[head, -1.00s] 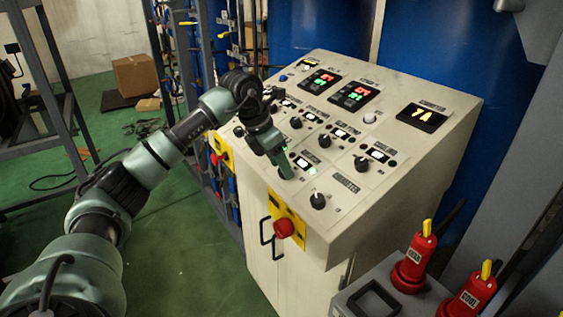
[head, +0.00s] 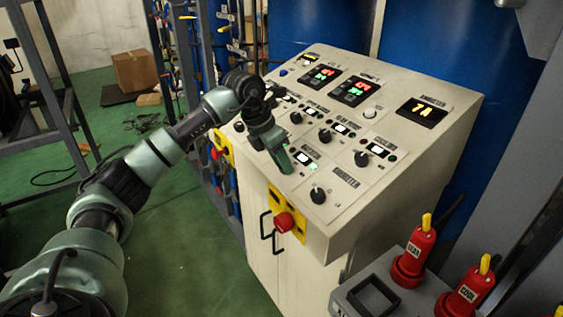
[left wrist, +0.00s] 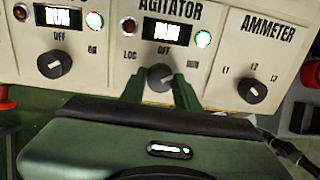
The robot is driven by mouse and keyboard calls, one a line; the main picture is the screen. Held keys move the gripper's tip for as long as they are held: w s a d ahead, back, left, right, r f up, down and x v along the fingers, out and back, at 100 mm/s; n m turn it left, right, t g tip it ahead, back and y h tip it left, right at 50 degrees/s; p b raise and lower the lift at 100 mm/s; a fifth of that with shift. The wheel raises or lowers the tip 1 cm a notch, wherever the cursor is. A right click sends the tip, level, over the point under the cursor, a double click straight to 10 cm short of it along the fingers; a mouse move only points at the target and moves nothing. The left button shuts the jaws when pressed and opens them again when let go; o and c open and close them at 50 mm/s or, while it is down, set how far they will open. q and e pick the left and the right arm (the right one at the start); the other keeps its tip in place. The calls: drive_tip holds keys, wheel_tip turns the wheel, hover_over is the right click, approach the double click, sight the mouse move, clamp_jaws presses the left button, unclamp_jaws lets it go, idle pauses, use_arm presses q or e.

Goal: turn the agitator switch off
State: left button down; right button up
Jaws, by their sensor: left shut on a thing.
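The agitator switch (left wrist: 160,77) is a dark round knob with a pale mark, below the AGITATOR label in the left wrist view. OFF is printed above it and LOC to its left. Its small white display (left wrist: 161,31) is lit but hard to read. The green lamp (left wrist: 203,39) beside the display glows; the red lamp (left wrist: 130,25) looks dim. My left gripper (left wrist: 160,87) is shut on the knob, one finger on each side. In the head view my left gripper (head: 287,168) reaches down onto the sloped panel and hides the knob. My right gripper is not in view.
The ammeter knob (head: 318,194) sits close to the right, and other knobs (head: 325,135) lie behind. A red emergency button (head: 284,222) juts from the cabinet's front. Red valve-like handles (head: 415,258) stand at lower right.

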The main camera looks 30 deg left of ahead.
use_arm(q)
drive_tip(key=n+b, duration=0.1)
drive_tip(key=n, duration=0.4)
drive_tip(key=shift+n, duration=0.3)
drive_tip(key=n+b, duration=0.1)
drive_tip(key=n, duration=0.3)
drive_tip(key=shift+r, duration=0.1)
drive_tip(key=shift+n, duration=0.7)
drive_tip(key=c, duration=1)
unclamp_jaws()
drive_tip(key=shift+c, duration=0.2)
